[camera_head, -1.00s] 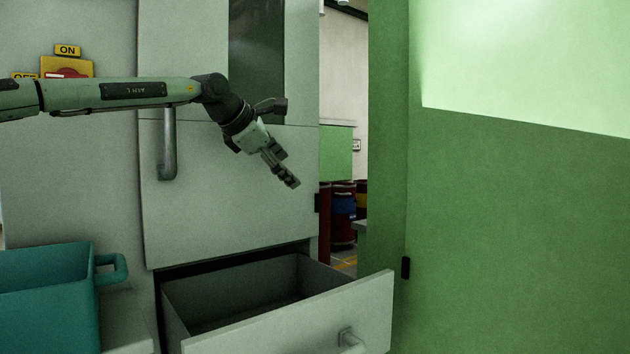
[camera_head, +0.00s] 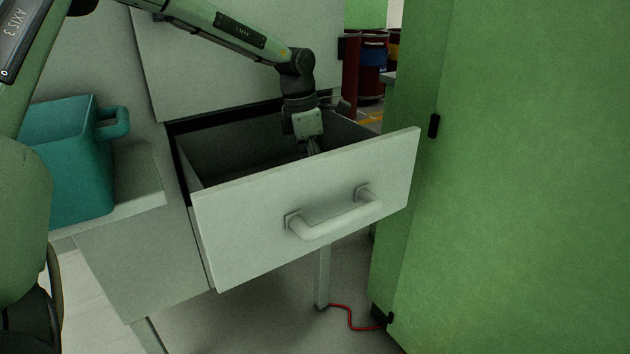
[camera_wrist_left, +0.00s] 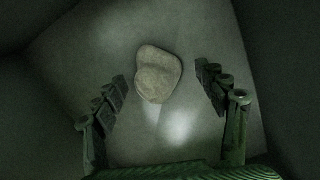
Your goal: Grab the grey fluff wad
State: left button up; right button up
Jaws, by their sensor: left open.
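The grey fluff wad (camera_wrist_left: 158,75) shows in the left wrist view as a pale, lumpy, rounded piece on the drawer floor. In the head view it is hidden behind the drawer front. My left gripper (camera_head: 309,150) points down into the open drawer (camera_head: 305,215), its fingertips hidden by the drawer front. In the left wrist view its fingers (camera_wrist_left: 161,84) are spread apart, with the wad between and slightly beyond them. No contact with the wad shows. My right gripper is not in view.
The drawer front has a pale handle (camera_head: 334,218). A teal bin (camera_head: 75,165) stands on a ledge (camera_head: 140,185) at the left. A large green cabinet (camera_head: 520,180) stands close on the right. A red cable (camera_head: 348,312) lies on the floor.

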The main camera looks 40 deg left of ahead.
pick_arm(q)
jog(key=shift+f, duration=0.3)
jog(key=shift+c, duration=0.6)
jog(key=c, duration=0.9)
jog(key=shift+w+r, duration=0.1)
jog(key=shift+r, duration=0.1)
